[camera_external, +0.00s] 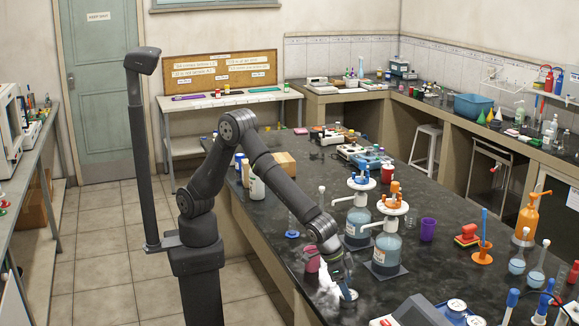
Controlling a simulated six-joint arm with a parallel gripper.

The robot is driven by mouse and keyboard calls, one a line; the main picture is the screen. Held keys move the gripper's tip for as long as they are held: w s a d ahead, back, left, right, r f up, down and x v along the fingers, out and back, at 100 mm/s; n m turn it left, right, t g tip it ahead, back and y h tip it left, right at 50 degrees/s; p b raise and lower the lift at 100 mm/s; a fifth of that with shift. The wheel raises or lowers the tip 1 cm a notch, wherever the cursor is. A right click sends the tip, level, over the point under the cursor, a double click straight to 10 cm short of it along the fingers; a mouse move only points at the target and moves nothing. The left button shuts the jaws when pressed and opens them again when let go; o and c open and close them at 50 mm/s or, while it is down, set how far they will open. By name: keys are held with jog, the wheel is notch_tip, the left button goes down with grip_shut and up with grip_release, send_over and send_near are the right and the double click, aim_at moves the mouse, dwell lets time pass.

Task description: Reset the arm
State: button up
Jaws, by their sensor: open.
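My gripper (345,286) is at the end of my arm, low over the near part of the black bench (290,219). It is open, with its fingers small and partly unclear in this view. A white, cloudy-looking item (327,290) is right beside the gripper; I cannot tell whether they touch. My arm is bent, reaching from its column on the left down and to the right over the bench.
Two blue-liquid bottles with dispensers (386,247) stand close right of my gripper. A pink cup (312,259) stands just behind it, and a purple cup (428,229) farther right. Flasks and a grey device (423,311) crowd the front right.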

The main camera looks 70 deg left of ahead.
dwell(0.3)
notch_tip(320, 180, down, 4)
jog(key=shift+a+r, duration=0.1)
jog(key=v, duration=1.2)
jog(key=x, duration=1.2)
notch_tip(320, 180, up, 4)
jog(key=shift+r, duration=0.15)
jog(key=s+r, duration=0.7)
jog(key=s, duration=0.5)
notch_tip(320, 180, up, 25)
jog(key=w+a+r+n+y, duration=0.1)
jog(key=w+a, duration=0.4)
jog(key=w, duration=1)
jog(key=shift+w+n, duration=0.25)
jog(key=shift+n, duration=0.55)
